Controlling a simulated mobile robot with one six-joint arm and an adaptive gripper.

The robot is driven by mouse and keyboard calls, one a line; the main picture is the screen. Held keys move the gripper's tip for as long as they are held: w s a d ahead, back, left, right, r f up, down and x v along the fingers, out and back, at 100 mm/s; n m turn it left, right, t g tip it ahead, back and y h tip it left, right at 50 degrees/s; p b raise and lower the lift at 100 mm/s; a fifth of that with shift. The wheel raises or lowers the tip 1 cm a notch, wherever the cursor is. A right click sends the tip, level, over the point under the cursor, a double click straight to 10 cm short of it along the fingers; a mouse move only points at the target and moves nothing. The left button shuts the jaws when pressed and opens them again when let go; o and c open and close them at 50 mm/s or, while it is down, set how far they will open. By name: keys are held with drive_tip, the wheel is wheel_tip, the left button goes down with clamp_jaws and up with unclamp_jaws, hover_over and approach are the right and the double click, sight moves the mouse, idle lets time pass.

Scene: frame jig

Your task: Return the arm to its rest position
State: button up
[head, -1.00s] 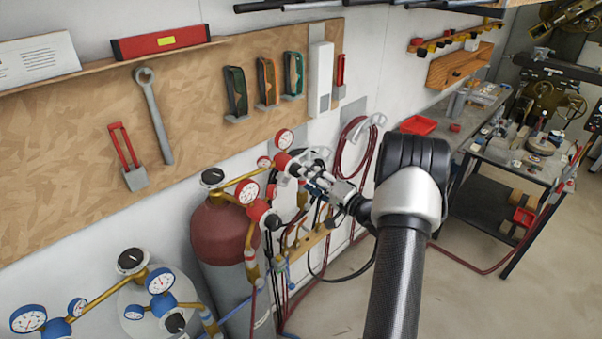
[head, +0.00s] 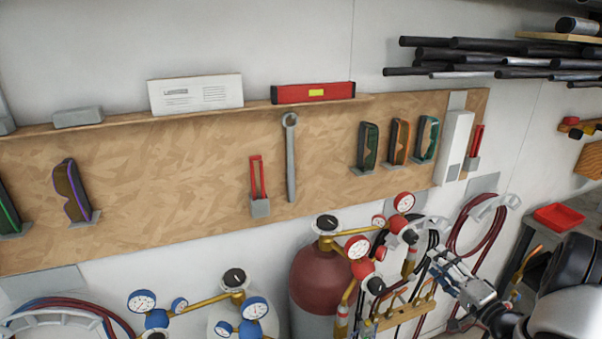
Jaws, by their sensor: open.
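My gripper (head: 440,264) is in the lower right of the head view, at the end of my arm (head: 565,295), which enters from the bottom right corner. Its fingers point up and left, open, with nothing seen between them. In the picture they lie just right of the gauges on the dark red gas cylinder (head: 318,278). Whether they touch the hoses behind them, I cannot tell. Part of my arm is cut off by the frame edge.
A wooden tool board (head: 180,165) holds a wrench (head: 290,160) and goggles. A red tray (head: 558,217) lies on a bench at right. Dark pipes (head: 490,55) are racked above.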

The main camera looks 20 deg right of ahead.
drive_tip(key=w+a+r+n+g+h+b, duration=0.4)
drive_tip(key=w+a+r+h+b, duration=0.1)
drive_tip(key=w+a+r, duration=0.2)
drive_tip(key=s+a+r+n+g+b, duration=0.2)
drive_tip(key=s+a, duration=0.1)
drive_tip(key=a, duration=0.2)
drive_tip(key=s+a+f+n+g+y+b, duration=0.2)
drive_tip(key=s+a+f+n+g+b, duration=0.1)
drive_tip(key=s+a, duration=1)
drive_tip(key=s+a+f+n+g+y+b, duration=0.1)
drive_tip(key=s+a+f+n+g+b, duration=0.2)
drive_tip(key=s+a, duration=1)
wheel_tip(320, 180, down, 3)
drive_tip(key=shift+s+r+n+g+y, duration=0.1)
drive_tip(key=shift+s+n+g+y, duration=0.3)
drive_tip(key=shift+s+n+g, duration=0.55)
drive_tip(key=shift+s+t, duration=0.15)
drive_tip(key=shift+t, duration=0.1)
drive_tip(key=shift+c, duration=0.4)
